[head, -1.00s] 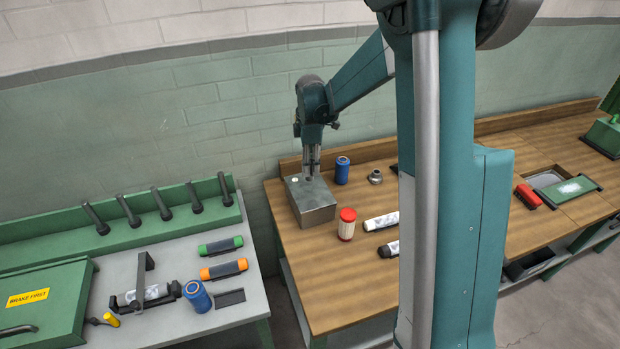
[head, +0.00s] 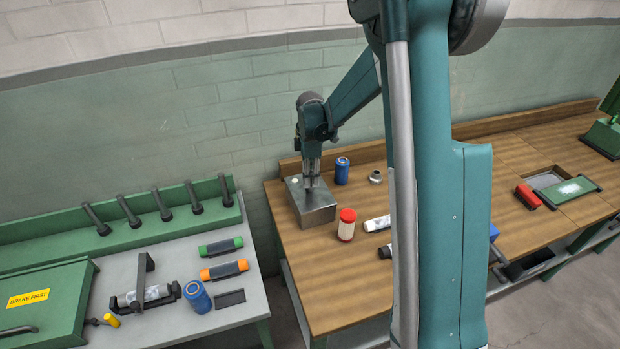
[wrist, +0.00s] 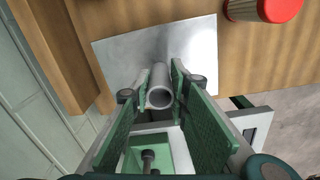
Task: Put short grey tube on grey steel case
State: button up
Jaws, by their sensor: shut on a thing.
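The short grey tube (wrist: 155,78) is held between the two fingers of my gripper (wrist: 160,88), its open end facing the wrist camera. My gripper (head: 312,172) is shut on it, above the top of the grey steel case (head: 318,208). The case is a metal box at the left end of the wooden bench. Its bare top (wrist: 118,52) lies beneath the tube in the wrist view. I cannot tell whether the tube touches the case.
A red-capped jar (head: 347,226) stands right of the case, a blue can (head: 342,170) behind it. A metal fitting (head: 376,177) and a white tube (head: 378,223) lie farther right. The grey bench (head: 180,325) at left holds green and orange tubes and a blue can.

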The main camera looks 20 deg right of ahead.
jog(key=shift+f, duration=0.2)
jog(key=o, duration=0.8)
jog(key=shift+r, duration=0.15)
notch_tip(320, 180, up, 12)
dwell(0.7)
jog(key=shift+s, duration=0.1)
dwell(0.4)
